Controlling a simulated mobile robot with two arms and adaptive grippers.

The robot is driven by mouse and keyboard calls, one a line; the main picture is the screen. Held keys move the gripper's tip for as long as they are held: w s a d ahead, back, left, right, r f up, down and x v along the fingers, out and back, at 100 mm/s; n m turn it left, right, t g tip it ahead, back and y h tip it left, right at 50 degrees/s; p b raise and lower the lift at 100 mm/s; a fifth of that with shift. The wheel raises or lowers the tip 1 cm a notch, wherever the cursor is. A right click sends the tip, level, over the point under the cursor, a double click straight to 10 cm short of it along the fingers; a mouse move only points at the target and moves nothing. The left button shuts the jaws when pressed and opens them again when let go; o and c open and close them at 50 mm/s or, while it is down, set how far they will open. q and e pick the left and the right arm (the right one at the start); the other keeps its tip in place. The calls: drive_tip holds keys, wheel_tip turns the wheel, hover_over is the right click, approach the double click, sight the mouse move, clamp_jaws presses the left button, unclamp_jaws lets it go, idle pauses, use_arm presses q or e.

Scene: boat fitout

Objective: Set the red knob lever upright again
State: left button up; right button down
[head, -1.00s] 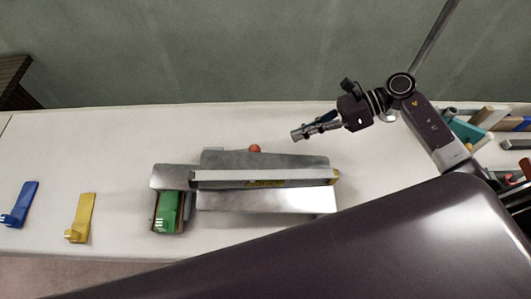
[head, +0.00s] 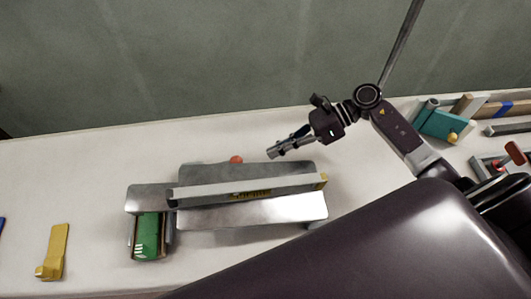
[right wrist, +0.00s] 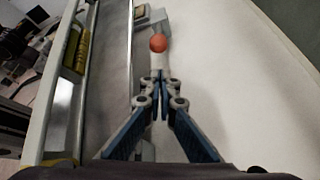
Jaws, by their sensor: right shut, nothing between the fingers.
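The red knob (head: 236,159) shows at the back edge of a grey metal fixture (head: 255,212) in the head view. In the right wrist view the red knob (right wrist: 158,43) is a round ball just beyond my fingertips, beside the fixture's long side. A pale stem seems to run from it toward the fingers; its tilt is hard to tell. My right gripper (head: 272,154) is shut and empty, a little right of the knob in the head view. It also shows in the right wrist view (right wrist: 159,78), with the fingertips together and apart from the ball. My left gripper is not in view.
A white bar (head: 215,192) with a yellow label lies along the fixture. A green block (head: 147,236) sits in a holder at its left. A yellow piece (head: 54,252) lies further left. Boards and a red-headed tool (head: 515,153) crowd the right. The bench behind the fixture is clear.

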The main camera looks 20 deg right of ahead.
drive_tip(key=p+x, duration=0.1)
drive_tip(key=x, duration=0.6)
drive_tip(key=shift+a+r+p, duration=0.1)
drive_tip(key=shift+a+p, duration=0.1)
drive_tip(key=shift+p, duration=0.1)
drive_tip(key=shift+a+f, duration=0.45)
drive_tip(key=shift+a, duration=0.15)
